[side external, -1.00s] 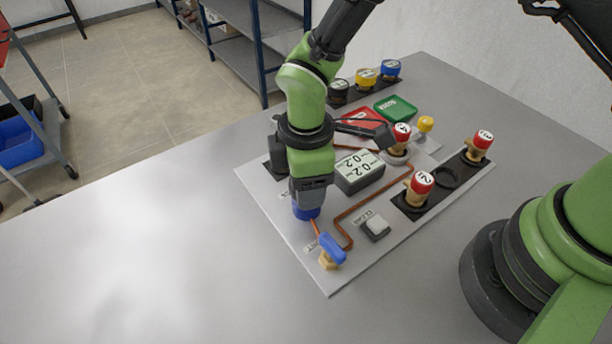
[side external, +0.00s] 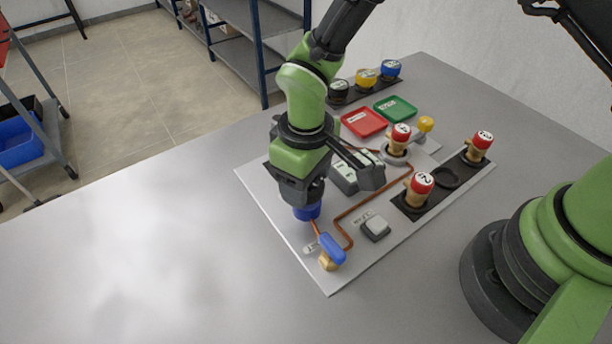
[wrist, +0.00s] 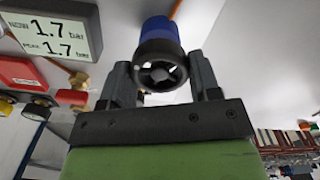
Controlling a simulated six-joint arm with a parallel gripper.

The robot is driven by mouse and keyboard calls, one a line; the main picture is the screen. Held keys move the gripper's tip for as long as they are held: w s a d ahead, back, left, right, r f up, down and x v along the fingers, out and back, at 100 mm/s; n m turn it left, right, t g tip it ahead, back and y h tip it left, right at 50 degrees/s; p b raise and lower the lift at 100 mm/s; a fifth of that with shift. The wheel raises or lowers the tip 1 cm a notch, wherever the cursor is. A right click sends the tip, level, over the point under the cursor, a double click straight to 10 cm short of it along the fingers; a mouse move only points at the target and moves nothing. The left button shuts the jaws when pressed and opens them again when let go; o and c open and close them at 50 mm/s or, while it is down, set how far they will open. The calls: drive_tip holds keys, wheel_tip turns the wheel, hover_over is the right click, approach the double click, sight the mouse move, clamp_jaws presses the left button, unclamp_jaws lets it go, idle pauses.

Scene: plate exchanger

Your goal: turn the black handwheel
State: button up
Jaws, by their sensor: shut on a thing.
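The black handwheel (wrist: 160,73) sits on the end of a blue cylindrical body (wrist: 160,28) in the wrist view. My gripper (wrist: 162,80) has one finger on each side of the wheel and is shut on it. In the side view my gripper (side external: 302,192) points down over the blue body (side external: 307,211) on the grey panel (side external: 290,232). The wheel itself is hidden there by my fingers. The display (wrist: 50,30) reads 1.7 bar on both lines in the wrist view.
A blue-handled valve (side external: 331,248) and a grey button (side external: 375,228) are close in front of my gripper. Red-capped valves (side external: 420,183), a red tray (side external: 364,121) and a green tray (side external: 396,108) stand further right and back. The table's left side is clear.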

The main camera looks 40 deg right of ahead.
drive_tip(key=shift+m, duration=0.3)
idle(0.4)
drive_tip(key=o, duration=0.9)
drive_tip(key=shift+r, duration=0.1)
wheel_tip(320, 180, up, 10)
drive_tip(key=shift+f, duration=0.1)
